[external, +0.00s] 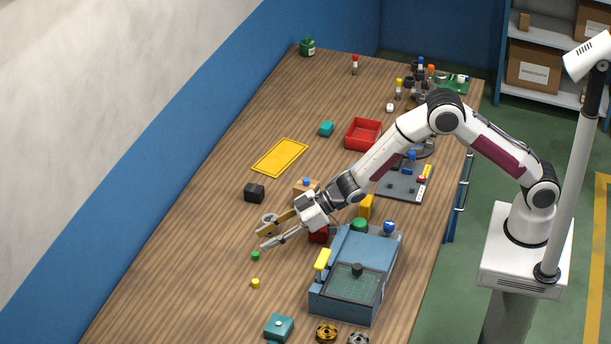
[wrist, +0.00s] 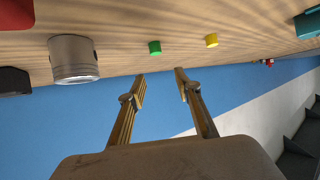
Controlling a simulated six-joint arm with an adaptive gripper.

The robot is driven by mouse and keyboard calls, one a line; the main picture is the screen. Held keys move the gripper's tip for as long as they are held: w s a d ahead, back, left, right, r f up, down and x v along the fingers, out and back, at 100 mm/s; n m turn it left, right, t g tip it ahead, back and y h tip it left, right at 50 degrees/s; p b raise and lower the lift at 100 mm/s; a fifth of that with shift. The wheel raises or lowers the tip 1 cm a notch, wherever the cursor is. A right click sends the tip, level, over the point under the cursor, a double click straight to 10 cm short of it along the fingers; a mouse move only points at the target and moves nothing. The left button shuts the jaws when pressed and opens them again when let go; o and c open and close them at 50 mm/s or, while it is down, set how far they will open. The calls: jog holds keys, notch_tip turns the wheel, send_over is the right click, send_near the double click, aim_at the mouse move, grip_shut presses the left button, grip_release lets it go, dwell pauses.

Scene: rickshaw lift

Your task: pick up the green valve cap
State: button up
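The small green valve cap (external: 255,256) stands on the wooden table, just below my gripper's fingertips in the external view. In the wrist view the green cap (wrist: 154,47) is beyond the fingertips, roughly in line with the gap between them. My gripper (external: 263,240) is open and empty, reaching out level or nearly so above the table. The wrist view shows both fingers (wrist: 160,73) spread, with nothing between them. A similar small yellow cap (external: 255,283) stands near the green one, and it also shows in the wrist view (wrist: 212,40).
A silver cylinder (wrist: 73,59) stands near the fingers, with a black block (external: 254,193) beyond it. A blue machine (external: 372,248) with a green knob (external: 360,224) is to the right. A teal box (external: 279,327) is nearer the camera. Table left of the caps is clear.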

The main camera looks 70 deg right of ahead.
aim_at(256, 253)
jog(key=shift+f, duration=0.15)
jog(key=shift+f, duration=1.6)
jog(key=shift+x, duration=1.55)
jog(key=c, duration=0.8)
